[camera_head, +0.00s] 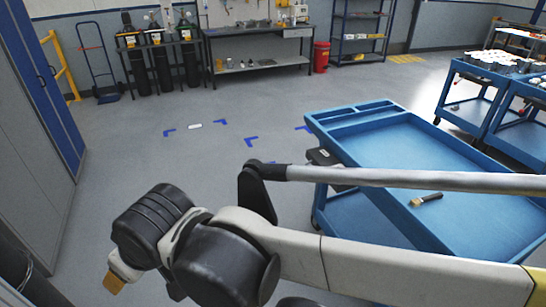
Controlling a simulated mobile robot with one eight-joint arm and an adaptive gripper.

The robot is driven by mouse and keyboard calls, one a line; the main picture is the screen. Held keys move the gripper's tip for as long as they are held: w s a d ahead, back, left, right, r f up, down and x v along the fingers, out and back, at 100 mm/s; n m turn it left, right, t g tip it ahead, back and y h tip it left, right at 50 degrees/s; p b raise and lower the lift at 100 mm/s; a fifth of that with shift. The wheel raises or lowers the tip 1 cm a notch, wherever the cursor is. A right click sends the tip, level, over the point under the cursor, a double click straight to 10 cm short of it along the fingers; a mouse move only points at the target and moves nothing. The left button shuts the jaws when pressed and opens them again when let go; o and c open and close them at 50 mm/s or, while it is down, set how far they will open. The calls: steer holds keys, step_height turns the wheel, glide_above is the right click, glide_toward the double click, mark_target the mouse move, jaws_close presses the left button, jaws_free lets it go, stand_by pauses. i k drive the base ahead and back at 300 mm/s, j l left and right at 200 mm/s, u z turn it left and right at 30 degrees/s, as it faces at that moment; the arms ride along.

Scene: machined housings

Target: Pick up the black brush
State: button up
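A small brush (426,199) lies on the top tray of the blue cart (375,155), right of the picture's middle. It has a dark, black-looking part to the right and a tan part at its left end. It lies flat, with open tray around it. My arm, with pale links and black joints, crosses the lower part of the picture, in front of the cart's near side. The fingers of my gripper do not show, so its place relative to the brush cannot be seen.
A dark object (322,157) sits by the cart's left side, partly behind my arm. Another blue cart (469,88) with metal parts stands at the right. A grey cabinet (35,110) stands at the left. The floor (200,100) between is clear, with blue corner markings.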

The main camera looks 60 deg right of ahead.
mark_target(418, 202)
steer(key=z, duration=3.55)
steer(key=i+u, duration=0.3)
steer(key=i, duration=0.95)
